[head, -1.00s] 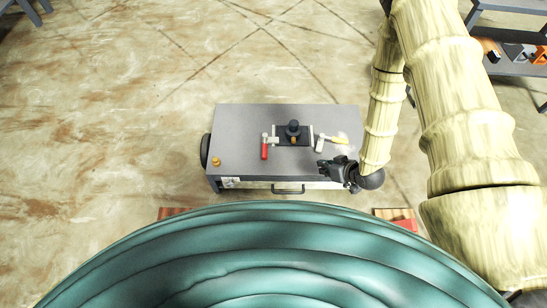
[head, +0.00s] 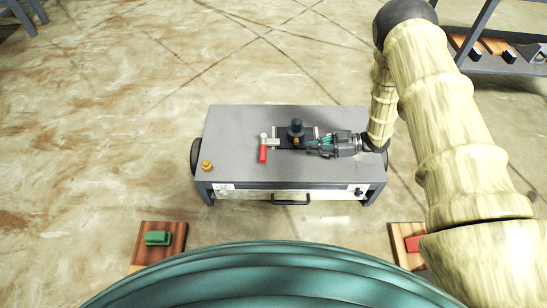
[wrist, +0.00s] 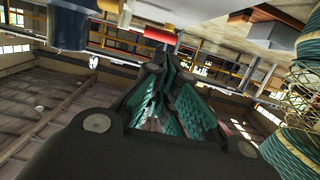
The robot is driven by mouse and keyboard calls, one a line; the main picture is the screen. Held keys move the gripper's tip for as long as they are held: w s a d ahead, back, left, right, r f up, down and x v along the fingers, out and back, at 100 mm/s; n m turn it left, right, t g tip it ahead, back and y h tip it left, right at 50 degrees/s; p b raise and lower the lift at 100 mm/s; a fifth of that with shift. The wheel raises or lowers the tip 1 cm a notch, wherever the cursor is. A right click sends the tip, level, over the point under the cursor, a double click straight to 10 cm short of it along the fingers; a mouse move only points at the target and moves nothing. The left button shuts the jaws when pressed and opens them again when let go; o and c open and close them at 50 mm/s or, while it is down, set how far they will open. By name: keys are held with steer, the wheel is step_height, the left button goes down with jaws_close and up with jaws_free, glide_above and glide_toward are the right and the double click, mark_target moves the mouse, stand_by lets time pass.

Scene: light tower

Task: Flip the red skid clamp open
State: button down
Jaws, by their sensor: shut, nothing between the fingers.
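The red skid clamp (head: 263,151) is on the grey cart top, left of the dark plate. Its red handle points toward the cart's front edge, with a pale metal body at its far end. My gripper (head: 309,144) is shut and empty, pointing left over the right part of the plate, to the right of the red handle and apart from it. In the wrist view the red handle (wrist: 160,34) shows beyond my closed fingertips (wrist: 163,62). The yellow-handled clamp on the right is hidden behind my gripper in the head view.
A black knob (head: 296,127) stands on the plate, close beside my fingertips. A brass knob (head: 207,165) sits at the front left of the cart top (head: 235,130). Wooden blocks with a green piece (head: 158,238) and a red piece (head: 413,243) lie in front. The left cart top is mostly clear.

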stand_by(0.4)
steer(key=b, duration=0.4)
glide_toward(263, 153)
steer(key=a, duration=0.4)
steer(key=shift+w+a+f, duration=0.1)
steer(key=shift+a+f, duration=0.15)
steer(key=shift+f, duration=0.15)
steer(key=shift+a+b, duration=0.35)
steer(key=shift+a, duration=0.4)
steer(key=shift+r+p, duration=0.1)
steer(key=shift+p, duration=0.3)
